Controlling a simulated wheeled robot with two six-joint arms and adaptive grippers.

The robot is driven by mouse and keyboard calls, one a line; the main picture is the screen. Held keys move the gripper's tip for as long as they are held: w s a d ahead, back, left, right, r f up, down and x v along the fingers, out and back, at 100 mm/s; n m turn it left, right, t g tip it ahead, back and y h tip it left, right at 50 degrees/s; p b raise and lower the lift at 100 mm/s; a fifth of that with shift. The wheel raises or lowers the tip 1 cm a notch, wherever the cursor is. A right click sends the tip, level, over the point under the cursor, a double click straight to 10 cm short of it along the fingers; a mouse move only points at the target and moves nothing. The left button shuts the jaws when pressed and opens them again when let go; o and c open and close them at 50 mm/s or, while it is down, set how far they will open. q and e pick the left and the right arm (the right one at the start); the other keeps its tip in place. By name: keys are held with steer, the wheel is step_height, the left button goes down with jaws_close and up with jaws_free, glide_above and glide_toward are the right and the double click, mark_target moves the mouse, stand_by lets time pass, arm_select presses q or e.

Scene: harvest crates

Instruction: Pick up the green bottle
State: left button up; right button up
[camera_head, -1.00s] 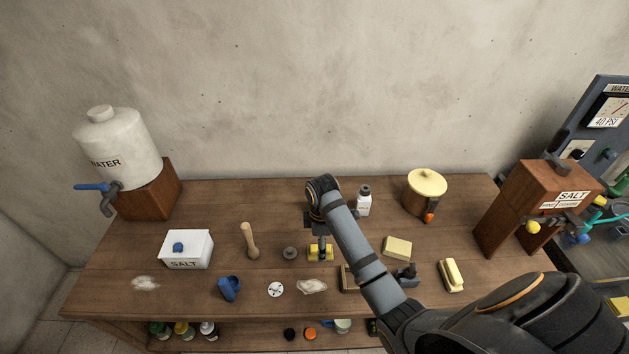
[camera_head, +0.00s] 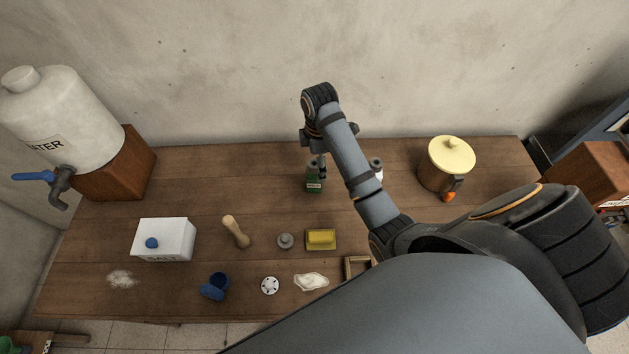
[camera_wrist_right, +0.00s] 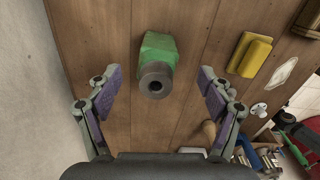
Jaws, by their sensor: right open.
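The green bottle (camera_head: 313,186) with a grey cap stands upright near the back middle of the wooden table. My right gripper (camera_head: 322,165) is above and close beside it in the head view. In the right wrist view, the green bottle (camera_wrist_right: 158,46) shows between and beyond the two spread fingers of my right gripper (camera_wrist_right: 160,78), cap towards the camera. The fingers are apart and hold nothing; I see no contact with the bottle. My left gripper is not in view.
A white bottle (camera_head: 378,166) stands right of my forearm, partly hidden. A lidded pot (camera_head: 447,168) is farther right. A yellow block (camera_head: 321,240), a grey knob (camera_head: 285,241) and a wooden pestle (camera_head: 235,230) lie nearer the front. The table left of the green bottle is clear.

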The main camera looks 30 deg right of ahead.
mark_target(314, 174)
steer(key=shift+w+a+f+b, duration=0.15)
steer(key=shift+f+b, duration=0.35)
steer(key=shift+f, duration=0.7)
steer(key=shift+a+f+b, duration=0.1)
steer(key=shift+f+b, duration=0.6)
steer(key=shift+b, duration=0.1)
steer(key=shift+w+a+f+p, duration=0.15)
steer(key=shift+a+f+p, duration=0.05)
steer(key=shift+f+p, duration=0.65)
steer(key=shift+w+f, duration=0.1)
steer(key=shift+f, duration=0.5)
steer(key=c, duration=1)
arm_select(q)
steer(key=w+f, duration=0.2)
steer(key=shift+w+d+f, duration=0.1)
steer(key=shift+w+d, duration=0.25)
arm_select(e)
steer(key=shift+r, duration=0.1)
jaws_close()
